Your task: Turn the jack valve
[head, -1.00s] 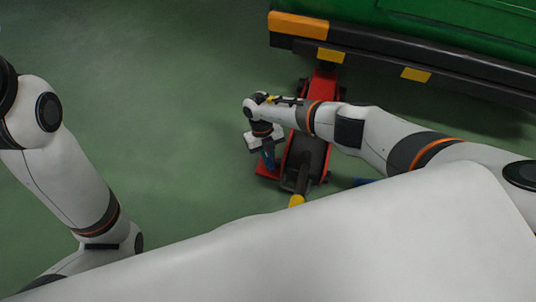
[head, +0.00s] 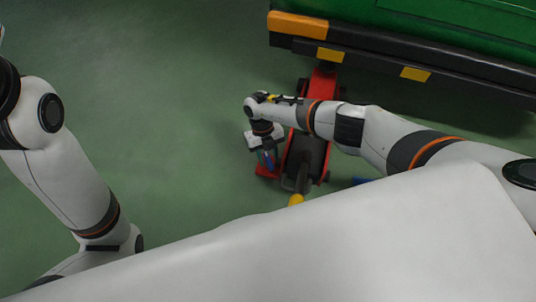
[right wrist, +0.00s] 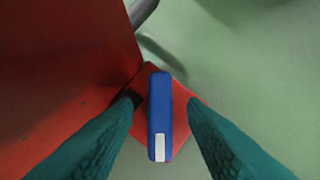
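The red jack (head: 321,96) stands on the floor, partly hidden by my right arm. Its valve (right wrist: 160,115) is a blue bar with a white end, above a small red plate (right wrist: 184,100); in the head view the blue barely shows between my fingers. My right gripper (head: 268,157) points down beside the jack body. In the right wrist view its teal fingers (right wrist: 163,104) are open, one on each side of the valve, with gaps on both sides. My left arm is at the left of the head view, but its gripper is out of view.
A green vehicle (head: 470,28) with a black bumper and yellow plates stands at the upper right, over the front of the jack. The jack's dark handle with a yellow end (head: 296,201) points toward me. The green floor (head: 170,110) to the left is clear.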

